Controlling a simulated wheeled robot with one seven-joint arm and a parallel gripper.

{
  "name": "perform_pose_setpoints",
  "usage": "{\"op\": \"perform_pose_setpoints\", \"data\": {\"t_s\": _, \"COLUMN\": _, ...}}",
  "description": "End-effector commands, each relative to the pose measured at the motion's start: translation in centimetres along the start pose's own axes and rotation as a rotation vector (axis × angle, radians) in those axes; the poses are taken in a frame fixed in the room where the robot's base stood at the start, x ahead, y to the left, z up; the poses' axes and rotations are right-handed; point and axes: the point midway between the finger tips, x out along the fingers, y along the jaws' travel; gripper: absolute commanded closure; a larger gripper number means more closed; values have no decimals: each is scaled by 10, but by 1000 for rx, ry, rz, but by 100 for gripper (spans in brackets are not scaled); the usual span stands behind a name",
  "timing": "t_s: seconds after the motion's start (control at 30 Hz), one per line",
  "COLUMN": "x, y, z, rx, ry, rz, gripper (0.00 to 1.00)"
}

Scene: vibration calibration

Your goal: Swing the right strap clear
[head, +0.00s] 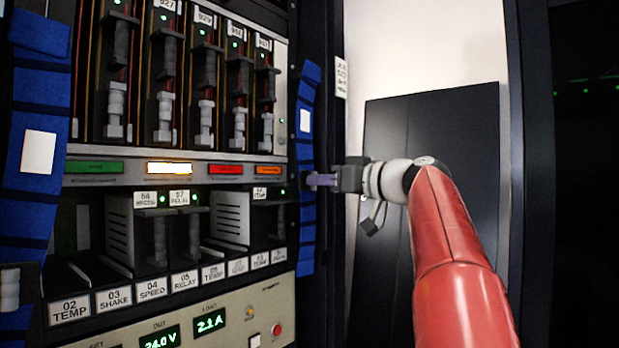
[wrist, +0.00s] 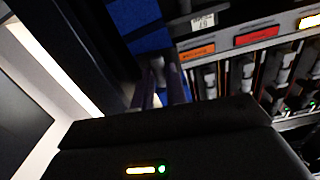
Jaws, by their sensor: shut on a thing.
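The right strap (head: 306,235) is a blue band with dark cross bars and a white label, running upright along the right edge of the equipment rack in the head view. My gripper (head: 312,180) reaches it from the right at mid height, its purple-grey fingers shut on the strap. In the wrist view the blue strap (wrist: 140,20) runs behind the fingers, and my gripper (wrist: 160,88) closes around a small pale piece at the strap. The exact contact is small and partly hidden by the fingers.
A second blue strap (head: 50,95) hangs down the rack's left side. Between the straps are module slots, coloured labels (head: 170,168) and a power panel (head: 190,325). A dark post stands just right of the right strap, with a dark panel (head: 430,120) beyond it.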

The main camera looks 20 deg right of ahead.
Motion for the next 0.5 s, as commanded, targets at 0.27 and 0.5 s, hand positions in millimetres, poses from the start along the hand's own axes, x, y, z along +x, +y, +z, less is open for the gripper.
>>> {"op": "perform_pose_setpoints", "data": {"t_s": 0.27, "x": 0, "y": 6, "z": 0, "rx": -57, "ry": 3, "rz": -2, "gripper": 100}}
{"op": "perform_pose_setpoints", "data": {"t_s": 0.5, "x": 0, "y": 5, "z": 0, "rx": -56, "ry": 3, "rz": -2, "gripper": 74}}
